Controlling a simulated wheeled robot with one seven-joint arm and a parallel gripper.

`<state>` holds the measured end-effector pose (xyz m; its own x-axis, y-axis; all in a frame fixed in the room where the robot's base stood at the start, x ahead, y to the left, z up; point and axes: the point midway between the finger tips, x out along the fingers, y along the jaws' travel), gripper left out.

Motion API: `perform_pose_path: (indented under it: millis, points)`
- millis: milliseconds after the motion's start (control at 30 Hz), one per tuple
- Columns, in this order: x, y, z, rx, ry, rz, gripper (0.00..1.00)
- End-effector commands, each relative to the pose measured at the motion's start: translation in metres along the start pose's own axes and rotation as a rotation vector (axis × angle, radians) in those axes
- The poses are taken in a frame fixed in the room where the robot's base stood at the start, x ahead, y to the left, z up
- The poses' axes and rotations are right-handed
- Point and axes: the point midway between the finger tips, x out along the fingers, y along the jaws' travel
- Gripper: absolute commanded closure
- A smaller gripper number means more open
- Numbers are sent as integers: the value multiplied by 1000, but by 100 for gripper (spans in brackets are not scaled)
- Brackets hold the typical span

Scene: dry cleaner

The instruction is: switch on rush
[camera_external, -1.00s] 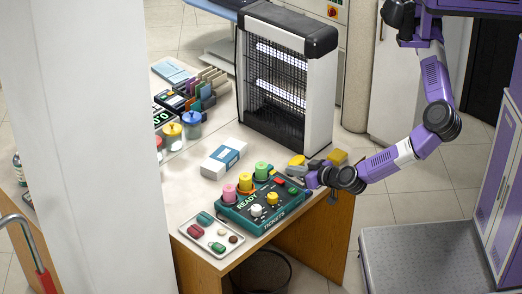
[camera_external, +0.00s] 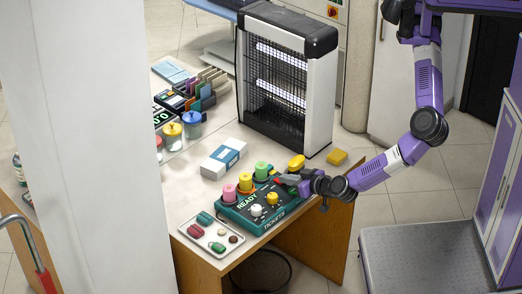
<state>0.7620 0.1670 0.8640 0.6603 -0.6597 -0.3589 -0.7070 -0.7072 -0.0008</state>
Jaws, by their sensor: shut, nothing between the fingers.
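A teal control box (camera_external: 238,214) sits at the front of the counter, marked READY and TICKETS. Pink (camera_external: 229,194), yellow (camera_external: 245,182) and green (camera_external: 262,171) round caps stand along its back. A white knob (camera_external: 256,210) and a yellow knob (camera_external: 272,198) are on its front. A small red part (camera_external: 277,181) is at its right end. No label reading rush can be made out. My gripper (camera_external: 284,181) is shut and empty, low over the box's right end, right beside the red part. I cannot tell whether they touch.
A large lit grille unit (camera_external: 287,80) stands at the back. A white box (camera_external: 223,159) and a tray of small pieces (camera_external: 213,236) are to the left. The counter's right edge is under my wrist.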

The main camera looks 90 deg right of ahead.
Motion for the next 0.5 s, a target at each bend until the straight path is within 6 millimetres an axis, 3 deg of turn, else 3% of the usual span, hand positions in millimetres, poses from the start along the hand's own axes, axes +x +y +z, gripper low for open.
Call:
perform_pose_path:
  millis: [100, 500]
  points:
    - [1, 0, 7, 0, 0, 0, 100]
    - [-2, 0, -1, 0, 0, 0, 100]
